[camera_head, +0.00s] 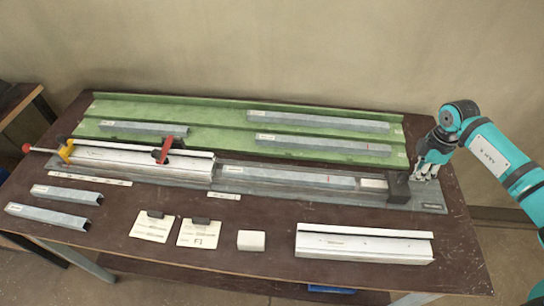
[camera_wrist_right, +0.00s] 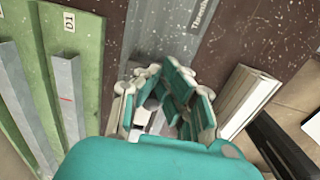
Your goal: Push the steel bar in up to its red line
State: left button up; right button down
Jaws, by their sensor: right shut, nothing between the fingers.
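A grey steel bar (camera_head: 285,178) lies in the long grey base fixture (camera_head: 430,205), right of the white clamp profile (camera_head: 110,158). Its left end is at or near the profile's opening; I cannot tell how far in it is. A red line on it is too small to make out for sure. A small white block (camera_head: 374,184) and a dark upright block (camera_head: 398,188) stand at its right end. My right gripper (camera_head: 427,170) is shut and empty, just behind and right of the dark block. Its fingers (camera_wrist_right: 165,105) fill the middle of the right wrist view. My left gripper is not in view.
A green tray (camera_head: 225,110) holds several steel bars; one shows a red line in the right wrist view (camera_wrist_right: 66,98). A red-handled clamp (camera_head: 162,150) sits on the profile. Two loose bars (camera_head: 45,216), cards (camera_head: 152,228), a small block (camera_head: 251,240) and a white profile (camera_head: 365,244) lie in front.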

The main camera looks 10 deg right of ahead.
jog(key=p, duration=0.1)
send_over(380, 184)
jog(key=shift+w+a, duration=0.55)
jog(key=shift+a, duration=1.65)
jog(key=shift+w+a, duration=0.55)
jog(key=shift+a, duration=1.7)
jog(key=shift+w+a, duration=0.55)
jog(key=shift+a, duration=1.65)
jog(key=shift+w+a+b, duration=0.1)
jog(key=shift+w+a, duration=0.2)
jog(key=shift+a, duration=1)
jog(key=shift+w+a+b, duration=0.1)
jog(key=shift+w+a, duration=0.25)
jog(key=shift+a, duration=1)
jog(key=shift+w+a+b, duration=0.1)
jog(key=shift+w+a, duration=0.2)
jog(key=shift+a, duration=1)
jog(key=shift+w+a+b, duration=0.2)
jog(key=shift+a, duration=0.6)
jog(key=shift+w+a+b, duration=0.2)
jog(key=shift+a, duration=0.65)
jog(key=shift+w+a+b, duration=0.2)
jog(key=shift+a, duration=0.6)
jog(key=shift+w+a, duration=0.1)
jog(key=shift+a, duration=0.4)
jog(key=shift+d, duration=0.1)
jog(key=shift+d, duration=0.65)
notch_tip(380, 184, up, 7)
jog(key=p, duration=0.6)
